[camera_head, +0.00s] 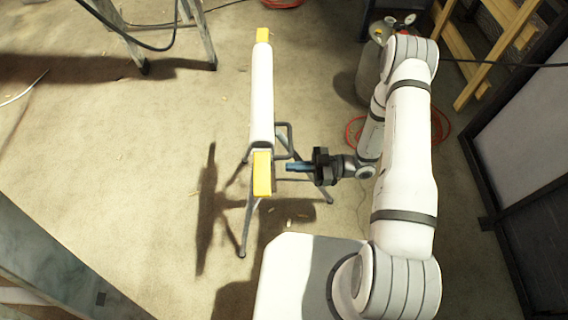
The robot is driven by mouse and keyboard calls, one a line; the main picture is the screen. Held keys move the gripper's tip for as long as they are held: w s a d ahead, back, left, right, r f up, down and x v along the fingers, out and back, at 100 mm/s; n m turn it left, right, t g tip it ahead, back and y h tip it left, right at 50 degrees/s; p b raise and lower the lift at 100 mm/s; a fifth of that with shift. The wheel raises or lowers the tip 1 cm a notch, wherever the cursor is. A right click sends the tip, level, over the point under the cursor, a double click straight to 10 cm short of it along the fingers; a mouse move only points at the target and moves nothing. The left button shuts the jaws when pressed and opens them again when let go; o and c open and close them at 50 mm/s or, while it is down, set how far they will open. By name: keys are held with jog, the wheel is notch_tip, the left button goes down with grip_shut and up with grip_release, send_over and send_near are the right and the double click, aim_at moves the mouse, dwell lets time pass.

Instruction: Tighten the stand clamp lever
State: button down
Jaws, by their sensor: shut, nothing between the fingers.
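A stand (244,225) with thin dark splayed legs stands in the middle of the floor. It carries a long white bar (262,100) with yellow ends, running away from me. A dark bent piece (289,140) sticks out from the right side of the stand; I cannot tell whether it is the clamp lever. The fingertips are just right of the near yellow end (262,175), below the bent piece in the picture. I cannot tell whether they touch anything.
A grey gas cylinder (372,75) with gauges and red hose stands behind my arm. A wooden ladder-like frame (470,60) and dark-framed panel (525,140) are at the right. Metal legs (135,45) stand at the back left. The floor left of the stand is clear.

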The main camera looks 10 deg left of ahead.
jog(key=shift+w+d+f+b, duration=0.15)
jog(key=shift+d+f+b, duration=0.3)
jog(key=shift+d+f, duration=0.65)
